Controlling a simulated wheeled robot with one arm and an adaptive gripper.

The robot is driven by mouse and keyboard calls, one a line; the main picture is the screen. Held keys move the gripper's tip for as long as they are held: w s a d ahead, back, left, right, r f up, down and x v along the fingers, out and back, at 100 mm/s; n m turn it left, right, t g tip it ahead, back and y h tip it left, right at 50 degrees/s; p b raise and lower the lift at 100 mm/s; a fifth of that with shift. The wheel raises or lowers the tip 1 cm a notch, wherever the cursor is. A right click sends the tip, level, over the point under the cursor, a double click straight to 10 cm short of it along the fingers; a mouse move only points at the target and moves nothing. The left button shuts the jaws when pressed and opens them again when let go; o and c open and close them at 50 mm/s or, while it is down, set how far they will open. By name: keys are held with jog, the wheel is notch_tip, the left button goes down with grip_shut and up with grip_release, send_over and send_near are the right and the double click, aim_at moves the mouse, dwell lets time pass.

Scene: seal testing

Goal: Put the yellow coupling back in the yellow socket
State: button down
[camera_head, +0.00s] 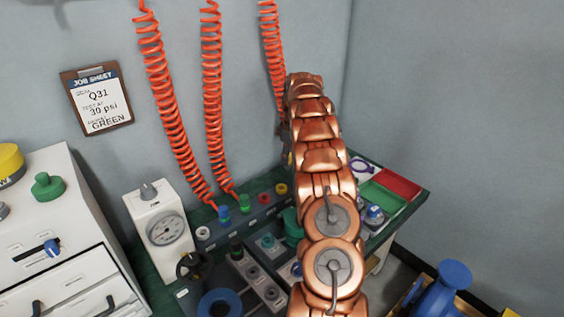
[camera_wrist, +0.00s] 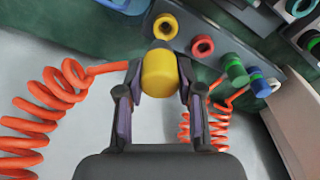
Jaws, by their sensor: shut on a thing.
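The yellow coupling (camera_wrist: 159,74) is in the wrist view, clasped between the two fingers of my gripper (camera_wrist: 158,66). A red coiled hose (camera_wrist: 60,88) runs up to it from the left, passing behind the left finger. The yellow socket (camera_wrist: 165,26) is a yellow ring just beyond the coupling's front end in this view. The coupling's tip overlaps the near side of the ring, and I cannot tell whether they touch. In the head view the yellow socket (camera_head: 281,189) shows on the socket strip, left of my copper arm. My gripper and the coupling are mostly hidden there.
The red socket (camera_wrist: 202,46) is open beside the yellow one. A green coupling (camera_head: 244,203) and a blue coupling (camera_head: 223,213) stand on the strip with hoses. A white gauge box (camera_head: 156,222) stands left. Trays (camera_head: 385,196) lie right of my arm.

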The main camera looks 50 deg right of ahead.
jog(key=shift+w+a+f+b, duration=0.15)
jog(key=shift+w+a+f, duration=0.15)
jog(key=shift+f, duration=0.9)
jog(key=shift+w+a+f+b, duration=0.1)
jog(key=shift+w+a+f, duration=0.15)
jog(key=shift+f, duration=0.9)
jog(key=shift+w+a+f+b, duration=0.2)
jog(key=shift+a+f, duration=0.1)
jog(key=shift+f, duration=0.9)
jog(key=shift+b, duration=0.3)
jog(key=shift+f+b, duration=0.65)
jog(key=shift+f, duration=0.8)
jog(key=c, duration=0.7)
grip_release()
jog(key=r, duration=0.4)
jog(key=s+r, duration=0.1)
jog(key=r, duration=0.7)
jog(key=shift+s+d, duration=0.15)
jog(key=shift+d, duration=0.15)
